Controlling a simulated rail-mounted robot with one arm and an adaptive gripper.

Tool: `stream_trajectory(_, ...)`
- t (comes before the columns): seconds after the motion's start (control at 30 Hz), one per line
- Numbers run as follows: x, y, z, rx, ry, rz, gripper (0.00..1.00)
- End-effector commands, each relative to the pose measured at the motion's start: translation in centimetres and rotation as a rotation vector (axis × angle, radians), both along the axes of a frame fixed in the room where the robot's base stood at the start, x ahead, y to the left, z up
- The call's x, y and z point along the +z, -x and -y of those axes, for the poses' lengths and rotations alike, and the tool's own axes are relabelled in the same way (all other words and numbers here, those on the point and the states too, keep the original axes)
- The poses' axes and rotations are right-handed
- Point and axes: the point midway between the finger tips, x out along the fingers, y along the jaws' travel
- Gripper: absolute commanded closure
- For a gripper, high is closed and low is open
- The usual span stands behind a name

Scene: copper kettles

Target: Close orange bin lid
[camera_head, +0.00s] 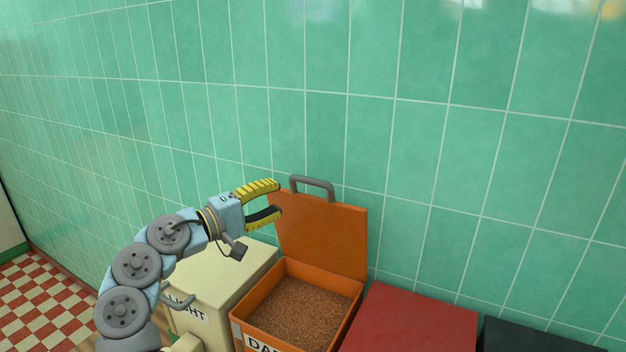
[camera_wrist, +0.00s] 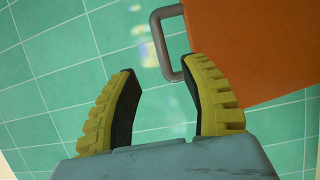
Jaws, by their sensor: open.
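The orange bin (camera_head: 239,311) is open, with brown granular material inside. Its orange lid (camera_head: 325,238) stands upright at the back, near the green tiled wall. A grey handle (camera_head: 313,184) sits on the lid's top edge. In the wrist view, the lid (camera_wrist: 250,45) fills the upper right and the handle (camera_wrist: 160,45) shows left of it, beyond the fingertips. My gripper (camera_head: 279,197) is open and empty, at the lid's upper left, close to the handle. I cannot tell whether a finger touches the lid. In the wrist view, my gripper (camera_wrist: 163,64) has its yellow ridged fingers apart.
A cream bin (camera_head: 225,275) with a closed lid and a label ending in "GHT" stands left of the orange bin. A red lid (camera_head: 415,322) and a black one (camera_head: 535,338) lie to the right. The green tiled wall (camera_head: 450,150) is close behind.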

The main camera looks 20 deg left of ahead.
Motion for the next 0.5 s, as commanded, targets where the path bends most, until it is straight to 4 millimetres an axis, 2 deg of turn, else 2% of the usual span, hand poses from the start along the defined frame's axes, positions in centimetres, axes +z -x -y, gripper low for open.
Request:
stream_trajectory(0.3,0.3,-5.0,2.9,-0.002,0.001,-0.003,0.55)
stream_trajectory(0.5,0.4,-7.4,4.2,0.0,0.0,-0.001,0.55)
